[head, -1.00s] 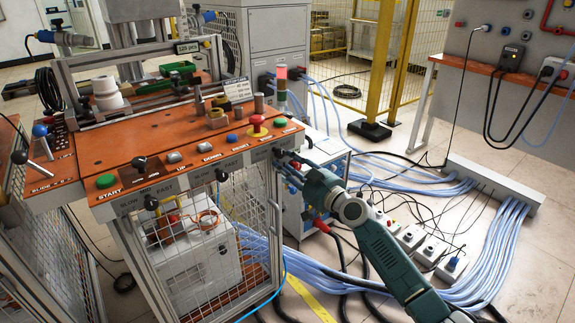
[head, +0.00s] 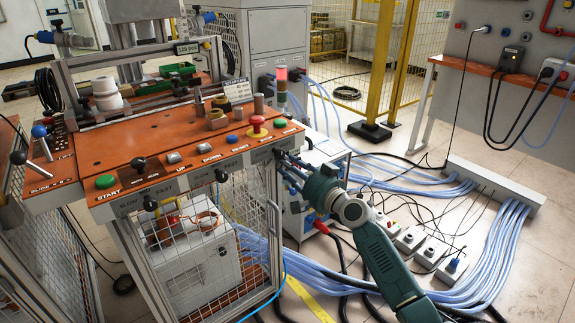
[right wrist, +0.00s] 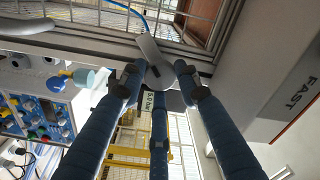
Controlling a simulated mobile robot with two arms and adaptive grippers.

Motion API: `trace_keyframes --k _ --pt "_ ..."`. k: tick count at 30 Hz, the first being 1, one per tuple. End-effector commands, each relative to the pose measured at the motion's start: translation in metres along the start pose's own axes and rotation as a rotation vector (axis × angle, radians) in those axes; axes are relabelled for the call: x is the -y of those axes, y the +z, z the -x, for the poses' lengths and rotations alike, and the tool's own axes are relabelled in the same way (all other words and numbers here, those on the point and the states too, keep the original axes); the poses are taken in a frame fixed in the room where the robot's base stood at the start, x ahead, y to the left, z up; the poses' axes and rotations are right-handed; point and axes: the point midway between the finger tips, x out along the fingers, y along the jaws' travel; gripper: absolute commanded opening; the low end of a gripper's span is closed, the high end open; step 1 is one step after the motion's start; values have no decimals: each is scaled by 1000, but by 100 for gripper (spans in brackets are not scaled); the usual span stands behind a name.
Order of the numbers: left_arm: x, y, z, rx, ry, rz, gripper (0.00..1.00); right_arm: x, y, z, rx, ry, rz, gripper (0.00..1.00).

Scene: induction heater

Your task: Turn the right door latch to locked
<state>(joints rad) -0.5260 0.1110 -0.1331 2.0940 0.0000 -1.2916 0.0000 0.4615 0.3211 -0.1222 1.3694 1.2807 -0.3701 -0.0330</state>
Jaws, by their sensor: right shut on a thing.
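My right gripper (head: 281,158) reaches in from the right in the head view, its fingertips under the right front corner of the orange-topped control bench (head: 120,147). In the right wrist view its blue fingers (right wrist: 158,76) close around the right door latch. The latch (right wrist: 150,48) is a grey handle tilted from upper left to lower right, at the edge of the door frame. In the head view the fingers and the bench corner hide the latch. The mesh door (head: 255,235) below looks closed. My left gripper is not in view.
Colored buttons line the bench edge, including a red mushroom button (head: 257,121). Pale blue hoses (head: 480,270) and black cables cover the floor to the right.

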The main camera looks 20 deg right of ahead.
Motion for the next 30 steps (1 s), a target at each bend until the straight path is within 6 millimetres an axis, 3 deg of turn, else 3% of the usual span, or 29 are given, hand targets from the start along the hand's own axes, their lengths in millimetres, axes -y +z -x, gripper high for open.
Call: trace_keyframes --k 1,18,30 --pt "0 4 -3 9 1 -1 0 -3 8 1 16 6 -49 6" --pt "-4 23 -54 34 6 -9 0 -2 8 0 15 9 -544 6" --pt "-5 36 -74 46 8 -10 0 -2 9 0 16 10 -707 6"
